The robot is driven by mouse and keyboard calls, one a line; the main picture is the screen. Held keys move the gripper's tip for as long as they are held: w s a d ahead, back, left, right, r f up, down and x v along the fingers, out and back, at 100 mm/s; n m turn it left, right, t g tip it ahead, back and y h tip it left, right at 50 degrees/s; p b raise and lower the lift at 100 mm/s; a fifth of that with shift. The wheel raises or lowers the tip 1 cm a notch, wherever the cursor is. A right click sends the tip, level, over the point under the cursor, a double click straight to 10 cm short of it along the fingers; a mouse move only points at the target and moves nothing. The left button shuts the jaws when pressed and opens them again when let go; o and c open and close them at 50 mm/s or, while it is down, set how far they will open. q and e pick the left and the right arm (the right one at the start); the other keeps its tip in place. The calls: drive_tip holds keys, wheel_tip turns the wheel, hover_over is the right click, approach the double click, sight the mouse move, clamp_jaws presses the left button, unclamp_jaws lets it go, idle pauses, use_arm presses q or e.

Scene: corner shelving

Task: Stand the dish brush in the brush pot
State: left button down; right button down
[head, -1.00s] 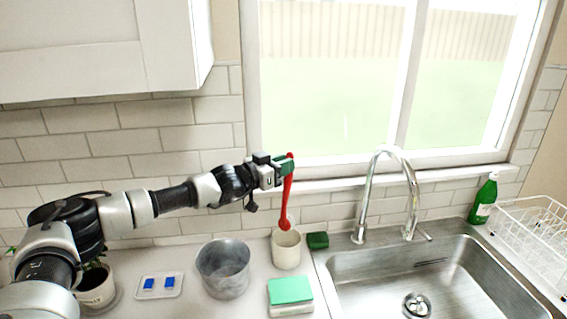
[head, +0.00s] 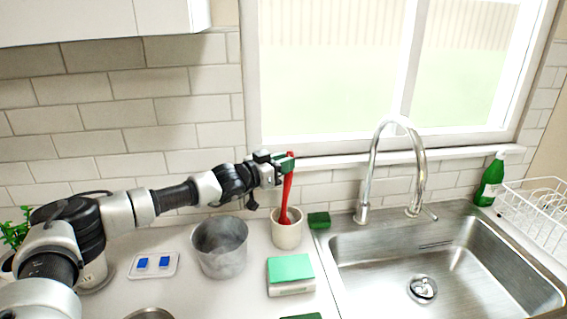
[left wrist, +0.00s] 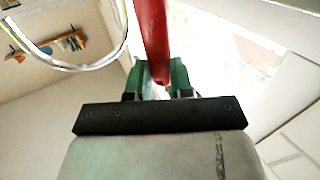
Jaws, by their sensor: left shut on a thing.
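The red dish brush (head: 287,190) is upright with a slight tilt. My left gripper (head: 286,163) is shut on the upper part of its handle. The brush's lower end is inside the mouth of the cream brush pot (head: 287,235), which stands on the counter left of the sink. Whether the brush touches the pot's bottom is hidden by the pot wall. In the left wrist view the red handle (left wrist: 152,40) sits between the green fingers (left wrist: 160,78). My right gripper is not in view.
A grey metal pot (head: 221,250) stands just left of the brush pot. A green-topped box (head: 290,270) lies in front, and a dark green sponge (head: 319,220) lies to the right. The faucet (head: 367,180) and sink (head: 450,265) are further right.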

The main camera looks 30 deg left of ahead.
use_arm(q)
drive_tip(key=shift+f, duration=0.15)
drive_tip(key=c, duration=0.9)
unclamp_jaws()
drive_tip(key=b+v, duration=0.3)
drive_tip(key=v, duration=0.7)
drive_tip(key=shift+s+a+b, duration=0.2)
drive_tip(key=shift+s+b, duration=0.1)
drive_tip(key=shift+s, duration=0.05)
